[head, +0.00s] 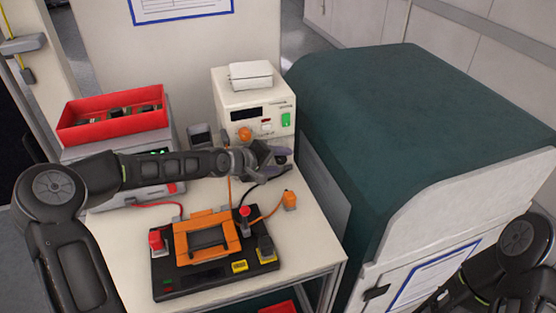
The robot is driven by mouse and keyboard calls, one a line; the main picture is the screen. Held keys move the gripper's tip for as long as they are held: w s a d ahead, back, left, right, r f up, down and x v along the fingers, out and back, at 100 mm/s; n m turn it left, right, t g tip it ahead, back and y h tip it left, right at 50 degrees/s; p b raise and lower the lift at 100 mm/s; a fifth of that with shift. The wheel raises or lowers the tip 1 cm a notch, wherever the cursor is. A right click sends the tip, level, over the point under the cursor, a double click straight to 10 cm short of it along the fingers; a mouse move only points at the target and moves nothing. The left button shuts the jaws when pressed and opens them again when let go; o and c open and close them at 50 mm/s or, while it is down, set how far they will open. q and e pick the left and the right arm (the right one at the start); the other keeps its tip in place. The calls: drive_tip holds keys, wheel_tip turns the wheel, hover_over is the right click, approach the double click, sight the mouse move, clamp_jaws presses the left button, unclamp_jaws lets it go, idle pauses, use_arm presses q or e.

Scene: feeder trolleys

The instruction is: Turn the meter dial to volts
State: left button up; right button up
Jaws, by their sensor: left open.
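A small grey handheld device (200,134), possibly the meter, stands behind my left arm. Its lower part is hidden by the arm, and I see no dial on it. My left gripper (282,158) reaches across from the left and is open in front of the cream bench instrument (224,96). A small dark round part shows between its fingers; I cannot tell whether it is a knob or whether the fingers touch it. The instrument has a dark display, a green switch and an orange round part (244,134) just above my gripper. My right gripper is out of view.
A black test fixture with an orange frame (208,234) sits on the table front, with cables. A red bin (112,113) of boards stands on a grey unit at left. A green-covered machine (400,120) bounds the table at right.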

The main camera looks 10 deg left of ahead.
use_arm(q)
clamp_jaws()
idle(0.5)
